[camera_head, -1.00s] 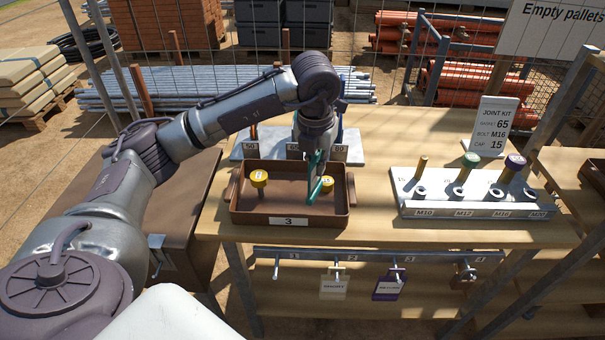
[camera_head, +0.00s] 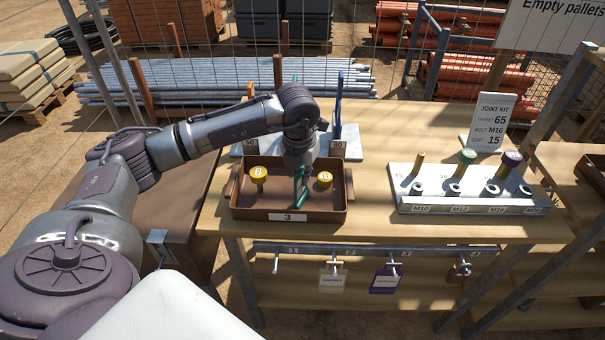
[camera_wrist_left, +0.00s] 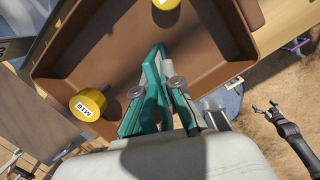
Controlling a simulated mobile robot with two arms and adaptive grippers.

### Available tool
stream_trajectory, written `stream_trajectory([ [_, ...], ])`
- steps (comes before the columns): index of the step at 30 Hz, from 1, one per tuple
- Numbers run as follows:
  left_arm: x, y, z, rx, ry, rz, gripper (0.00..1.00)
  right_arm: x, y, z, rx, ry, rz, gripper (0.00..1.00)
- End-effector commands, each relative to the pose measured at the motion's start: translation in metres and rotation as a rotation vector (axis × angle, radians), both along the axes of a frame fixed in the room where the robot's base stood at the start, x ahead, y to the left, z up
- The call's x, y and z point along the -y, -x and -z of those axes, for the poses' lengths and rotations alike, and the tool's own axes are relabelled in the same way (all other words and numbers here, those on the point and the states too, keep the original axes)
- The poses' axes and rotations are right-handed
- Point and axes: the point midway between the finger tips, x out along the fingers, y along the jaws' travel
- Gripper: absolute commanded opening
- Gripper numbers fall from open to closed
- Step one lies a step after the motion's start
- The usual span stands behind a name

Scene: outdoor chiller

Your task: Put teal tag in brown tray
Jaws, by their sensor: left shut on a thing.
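The teal tag (camera_head: 301,186) is held by my left gripper (camera_head: 300,172) over the inside of the brown tray (camera_head: 246,212). In the left wrist view the tag (camera_wrist_left: 152,88) is pinched between the fingers of the left gripper (camera_wrist_left: 158,92). The tag hangs between the two yellow caps; whether it touches the tray floor I cannot tell. The tray, labelled 3, also shows in the left wrist view (camera_wrist_left: 100,50). My right gripper (camera_wrist_left: 265,109) shows at the right of the left wrist view, empty with its fingers apart.
Two yellow-topped bolts, left (camera_head: 259,173) and right (camera_head: 324,180), stand in the tray. A grey bolt rack (camera_head: 470,190) and a joint kit sign (camera_head: 493,122) stand to the right. A hook rail (camera_head: 420,251) with hanging tags runs below the table edge. Bare tabletop lies between tray and rack.

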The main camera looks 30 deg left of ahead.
Motion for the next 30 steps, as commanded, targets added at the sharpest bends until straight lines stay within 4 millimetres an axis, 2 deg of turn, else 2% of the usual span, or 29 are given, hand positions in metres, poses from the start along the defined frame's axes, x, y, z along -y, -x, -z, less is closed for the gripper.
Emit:
stream_trajectory([
  [1,0.000,0.000,0.001,0.000,0.000,0.000,0.10,0.000,0.000,0.001,0.000,0.000,0.000,1.00],
  [5,0.000,0.000,0.001,0.000,0.000,0.000,0.31,0.000,0.000,0.001,0.000,0.000,0.000,1.00],
  [16,0.000,0.000,-0.005,-0.001,0.000,0.000,0.31,0.000,0.000,-0.005,0.000,0.000,0.000,1.00],
  [17,0.000,0.000,-0.006,0.001,0.000,0.000,0.31,0.000,0.000,-0.001,0.000,0.000,0.000,1.00],
  [20,0.001,0.001,-0.020,0.005,0.000,0.001,0.31,0.000,0.000,0.005,0.000,0.000,0.000,1.00],
  [30,0.004,0.012,-0.091,0.005,0.000,0.001,0.31,0.000,0.000,0.021,0.000,0.000,-0.001,1.00],
])
